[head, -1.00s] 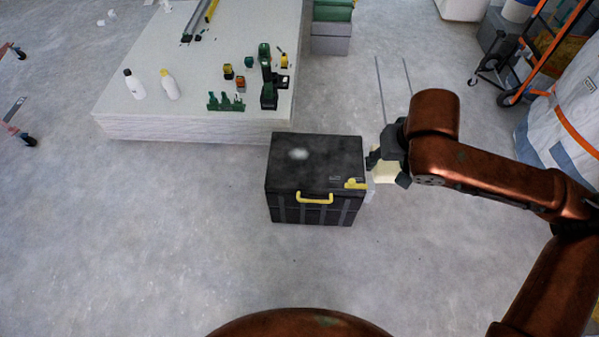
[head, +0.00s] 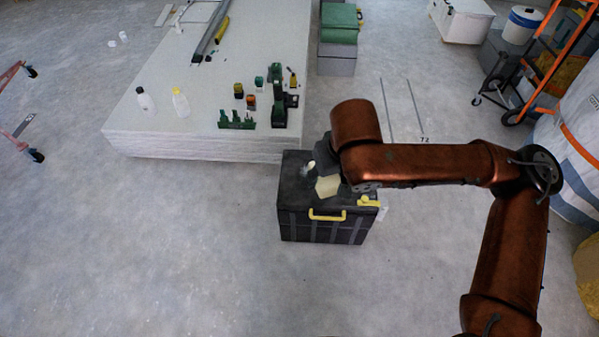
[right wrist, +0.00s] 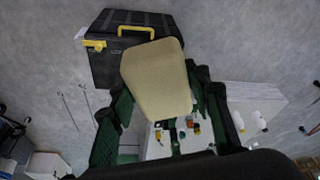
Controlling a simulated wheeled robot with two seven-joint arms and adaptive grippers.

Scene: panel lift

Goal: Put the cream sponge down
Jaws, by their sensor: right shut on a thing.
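The cream sponge (head: 328,187) shows over the lid of the black toolbox (head: 296,192) in the head view. My right gripper (head: 322,177) is shut on the sponge, and my copper arm partly hides it from above. In the right wrist view the sponge (right wrist: 155,78) fills the space between my two dark green fingers (right wrist: 160,100). The toolbox (right wrist: 105,65) lies beyond the sponge there, with its yellow handle in sight. I cannot tell whether the sponge touches the lid. My left gripper is not in view.
A stack of pale panels (head: 160,125) stands behind the toolbox, with a white bottle (head: 145,101), a yellow-capped bottle (head: 181,103) and several green tools on it. Green and grey boxes (head: 338,60) stand farther back.

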